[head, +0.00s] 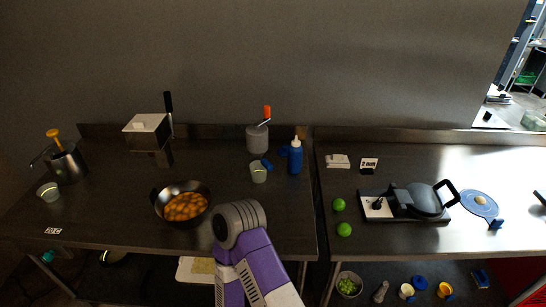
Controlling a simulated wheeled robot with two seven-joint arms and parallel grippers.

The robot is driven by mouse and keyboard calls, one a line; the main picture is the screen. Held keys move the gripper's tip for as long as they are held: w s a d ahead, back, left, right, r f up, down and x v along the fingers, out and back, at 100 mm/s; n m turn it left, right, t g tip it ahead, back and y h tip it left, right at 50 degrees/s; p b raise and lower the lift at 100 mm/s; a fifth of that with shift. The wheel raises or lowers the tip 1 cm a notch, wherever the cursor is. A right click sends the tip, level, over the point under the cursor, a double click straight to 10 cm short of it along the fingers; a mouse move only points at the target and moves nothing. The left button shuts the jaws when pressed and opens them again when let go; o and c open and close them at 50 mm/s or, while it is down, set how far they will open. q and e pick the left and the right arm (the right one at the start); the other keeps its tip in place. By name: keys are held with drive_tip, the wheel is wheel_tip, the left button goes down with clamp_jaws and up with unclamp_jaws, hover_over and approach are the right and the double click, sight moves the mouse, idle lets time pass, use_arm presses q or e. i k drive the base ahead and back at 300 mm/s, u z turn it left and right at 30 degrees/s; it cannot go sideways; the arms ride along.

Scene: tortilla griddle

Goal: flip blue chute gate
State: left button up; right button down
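A grey cylindrical grinder (257,139) with an orange-topped crank (266,113) stands at the back of the left counter. A small blue piece (266,164) shows at its lower right side, just above a clear cup (258,174). It looks like the chute gate, but it is too small to tell how it is set. Another blue piece (283,151) lies behind, by a blue bottle. A purple and grey arm of mine rises from the bottom centre, in front of the counter. Neither gripper is in view.
The blue bottle (295,157) stands close right of the grinder. A black pan (158,205) of orange food sits front left of it. A white-topped box device (147,131) stands back left. Two limes (339,204) and a griddle press (419,199) are on the right counter.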

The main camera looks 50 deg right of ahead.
sight(265, 164)
drive_tip(key=i, duration=0.8)
drive_tip(key=z, duration=1)
